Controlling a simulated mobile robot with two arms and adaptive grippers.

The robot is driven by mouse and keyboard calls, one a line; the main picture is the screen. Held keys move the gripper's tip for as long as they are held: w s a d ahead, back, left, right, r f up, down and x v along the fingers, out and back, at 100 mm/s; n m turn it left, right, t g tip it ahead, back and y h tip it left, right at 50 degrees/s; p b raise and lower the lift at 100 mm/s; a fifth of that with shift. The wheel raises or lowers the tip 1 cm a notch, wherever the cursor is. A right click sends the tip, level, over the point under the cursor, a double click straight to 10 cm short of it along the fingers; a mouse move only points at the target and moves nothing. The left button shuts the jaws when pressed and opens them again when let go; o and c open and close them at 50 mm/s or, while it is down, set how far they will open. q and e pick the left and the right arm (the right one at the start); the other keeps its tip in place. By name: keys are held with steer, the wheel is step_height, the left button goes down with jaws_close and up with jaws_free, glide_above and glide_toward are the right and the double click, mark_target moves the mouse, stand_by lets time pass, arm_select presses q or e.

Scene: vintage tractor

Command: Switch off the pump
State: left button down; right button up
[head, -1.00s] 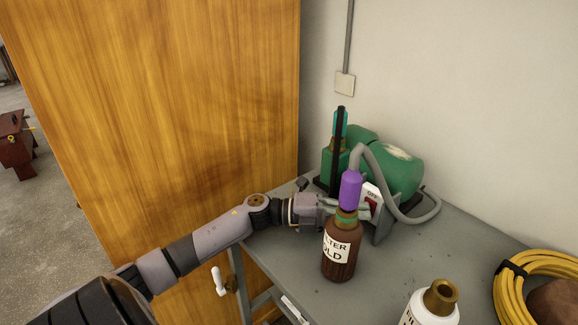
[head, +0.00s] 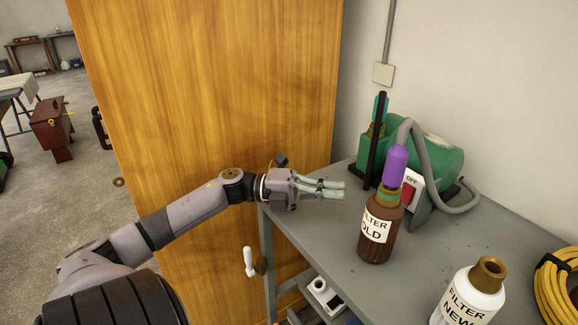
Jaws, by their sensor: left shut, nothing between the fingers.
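The green pump (head: 440,158) stands at the back of the grey bench against the wall. Its switch box (head: 411,186) faces me, with a white "OFF" label and a red switch part (head: 408,193) partly hidden by the bottle. My left gripper (head: 338,189) is shut and empty, above the bench's left edge, left of the bottle and apart from the switch. My right gripper is not in view.
A white "FILTER NEW" bottle (head: 468,296) and a yellow cable coil (head: 556,285) are at the bench's front right. A wooden cabinet (head: 210,90) stands close on the left. The bench top (head: 325,235) left of the brown bottle is clear.

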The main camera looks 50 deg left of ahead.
arm_select(q)
steer(key=v, duration=0.3)
steer(key=r+b+v, duration=0.1)
steer(key=v, duration=0.4)
steer(key=shift+s+a+r, duration=0.15)
steer(key=shift+s+a, duration=0.05)
steer(key=shift+a, duration=0.15)
steer(key=shift+s+a+b, duration=0.1)
steer(key=shift+a+b, duration=0.05)
steer(key=shift+b, duration=0.15)
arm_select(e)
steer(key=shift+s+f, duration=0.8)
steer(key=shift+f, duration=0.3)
